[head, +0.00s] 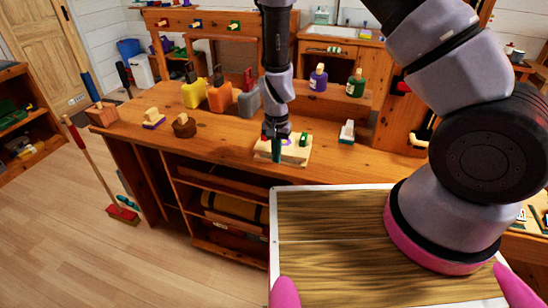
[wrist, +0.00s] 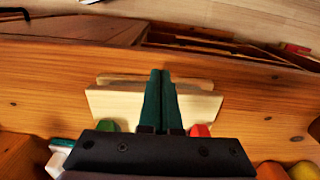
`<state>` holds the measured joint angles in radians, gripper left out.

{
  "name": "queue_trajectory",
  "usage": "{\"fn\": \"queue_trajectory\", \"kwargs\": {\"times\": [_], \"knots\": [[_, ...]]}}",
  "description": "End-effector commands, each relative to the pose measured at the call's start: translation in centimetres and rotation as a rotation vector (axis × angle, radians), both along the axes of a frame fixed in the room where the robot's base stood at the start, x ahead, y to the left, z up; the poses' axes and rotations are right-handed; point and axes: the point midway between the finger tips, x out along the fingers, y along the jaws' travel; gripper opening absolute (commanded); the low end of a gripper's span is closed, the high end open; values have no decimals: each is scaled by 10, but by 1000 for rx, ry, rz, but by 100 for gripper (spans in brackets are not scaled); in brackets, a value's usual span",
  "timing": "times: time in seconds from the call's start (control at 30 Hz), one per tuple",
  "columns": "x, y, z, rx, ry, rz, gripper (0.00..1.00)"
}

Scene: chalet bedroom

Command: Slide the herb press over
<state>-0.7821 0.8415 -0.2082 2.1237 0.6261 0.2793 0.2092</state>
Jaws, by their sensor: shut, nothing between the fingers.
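What I take to be the herb press (head: 296,155) is a pale, flat wooden piece on the wooden workbench, near its front edge. A green knob shows on it at the right. In the wrist view the pale wooden press (wrist: 205,105) shows as stacked boards, with a green knob at left and a red one at right. My gripper (head: 277,158) points down over it, fingers together and empty. In the wrist view my dark green fingers (wrist: 160,75) lie across the middle of the press and hide part of it. I cannot tell whether they touch it.
The workbench (head: 225,140) has clear top left of the press. Yellow, orange and grey containers (head: 220,95) stand behind, left of my arm. Purple and green bottles (head: 356,83) stand on a shelf behind. A white-and-green brush-like item (head: 347,132) is to the right.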

Motion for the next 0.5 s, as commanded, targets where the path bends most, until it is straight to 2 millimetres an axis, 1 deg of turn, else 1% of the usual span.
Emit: {"fn": "queue_trajectory", "kwargs": {"times": [0.37, 0.43, 0.5], "knots": [[3, -1, 0, 0, 1, 0, 0], [6, -2, 0, 1, 0, -2, 0], [15, -4, 0, 1, 0, -3, 0]]}}
